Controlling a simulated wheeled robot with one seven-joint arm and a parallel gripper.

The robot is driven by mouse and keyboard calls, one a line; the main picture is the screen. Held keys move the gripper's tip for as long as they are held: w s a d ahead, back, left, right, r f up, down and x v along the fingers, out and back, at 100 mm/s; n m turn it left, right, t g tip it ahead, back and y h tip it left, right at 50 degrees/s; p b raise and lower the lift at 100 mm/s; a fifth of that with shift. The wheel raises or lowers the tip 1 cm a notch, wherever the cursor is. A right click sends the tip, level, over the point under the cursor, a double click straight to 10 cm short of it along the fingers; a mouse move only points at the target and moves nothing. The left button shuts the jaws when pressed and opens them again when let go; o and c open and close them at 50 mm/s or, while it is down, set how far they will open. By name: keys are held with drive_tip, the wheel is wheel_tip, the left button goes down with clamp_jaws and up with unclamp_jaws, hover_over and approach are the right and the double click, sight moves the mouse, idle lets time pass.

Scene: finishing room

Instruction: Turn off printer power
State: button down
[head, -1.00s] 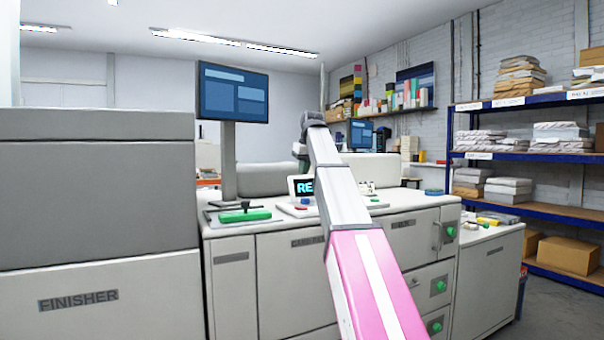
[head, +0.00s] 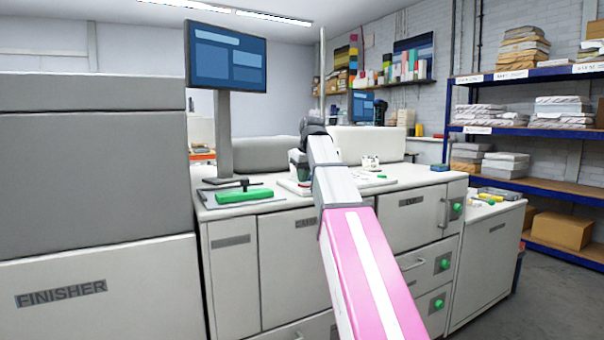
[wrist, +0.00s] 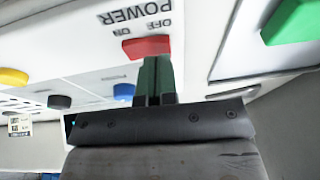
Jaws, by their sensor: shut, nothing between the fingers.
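The red power switch (wrist: 146,46) is on a white panel (wrist: 88,29) in the wrist view. It sits beside the upside-down words POWER, OFF and ON. My gripper (wrist: 157,60) is shut and empty, its dark green fingers together right at the switch's near edge. I cannot tell whether they touch it. In the head view the white-grey printer cabinet (head: 285,265) stands ahead, and my gripper (head: 301,173) is low over its top, partly hidden by my arm. The switch's setting is unclear.
Blue (wrist: 124,91), black (wrist: 60,102) and yellow (wrist: 12,77) buttons lie left of the switch. A green block (wrist: 290,20) is at upper right. In the head view a monitor (head: 227,57) and green handle (head: 249,195) stand left, the finisher (head: 95,215) further left.

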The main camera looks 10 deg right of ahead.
drive_tip(key=shift+a+f+h, duration=0.15)
drive_tip(key=shift+f+h, duration=0.15)
idle(0.4)
drive_tip(key=shift+w+d+r, duration=0.2)
drive_tip(key=shift+d, duration=0.6)
drive_tip(key=shift+r, duration=0.1)
